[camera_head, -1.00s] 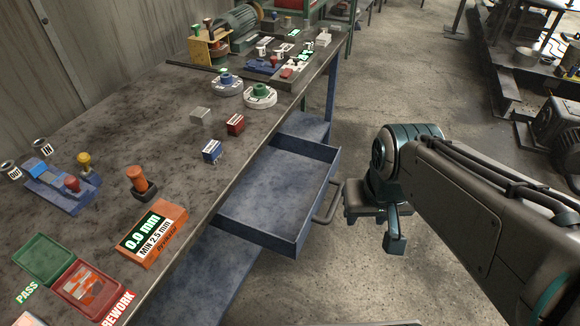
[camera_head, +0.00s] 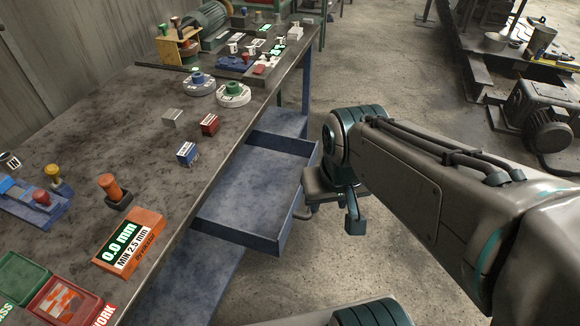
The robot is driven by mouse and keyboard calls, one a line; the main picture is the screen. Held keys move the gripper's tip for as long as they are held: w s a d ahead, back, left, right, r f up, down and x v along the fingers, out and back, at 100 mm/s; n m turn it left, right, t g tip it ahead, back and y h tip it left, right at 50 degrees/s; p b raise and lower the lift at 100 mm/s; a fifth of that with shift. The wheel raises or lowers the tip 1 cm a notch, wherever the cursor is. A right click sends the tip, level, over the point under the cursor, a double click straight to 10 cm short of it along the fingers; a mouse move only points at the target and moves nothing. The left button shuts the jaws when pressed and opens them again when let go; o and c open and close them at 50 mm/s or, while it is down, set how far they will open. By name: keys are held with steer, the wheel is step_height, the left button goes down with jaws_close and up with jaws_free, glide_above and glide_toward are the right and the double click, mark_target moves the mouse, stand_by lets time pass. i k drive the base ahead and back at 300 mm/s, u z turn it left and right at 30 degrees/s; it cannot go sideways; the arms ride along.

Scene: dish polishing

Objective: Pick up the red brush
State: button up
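The red brush (camera_head: 209,124) is a small red block with a pale label, on the dark workbench (camera_head: 150,88) near its right edge. A blue brush (camera_head: 187,153) stands in front of it, and a pale grey block (camera_head: 172,117) lies to its left. My gripper (camera_head: 355,222) hangs to the right of the bench, beside the open drawer, well apart from the red brush. Only part of it shows below my wrist, so I cannot tell whether it is open or shut. I see nothing held in it.
The blue drawer (camera_head: 236,190) is pulled out, looks empty, and juts between my gripper and the bench. An orange gauge box (camera_head: 130,243), an orange-handled stamp (camera_head: 112,190) and two round dials (camera_head: 233,95) sit on the bench. Open floor lies behind my arm.

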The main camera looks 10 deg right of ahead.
mark_target(209, 126)
steer(key=z, duration=1.3)
steer(key=i, duration=2.25)
steer(key=u, duration=4.05)
steer(key=i, duration=0.45)
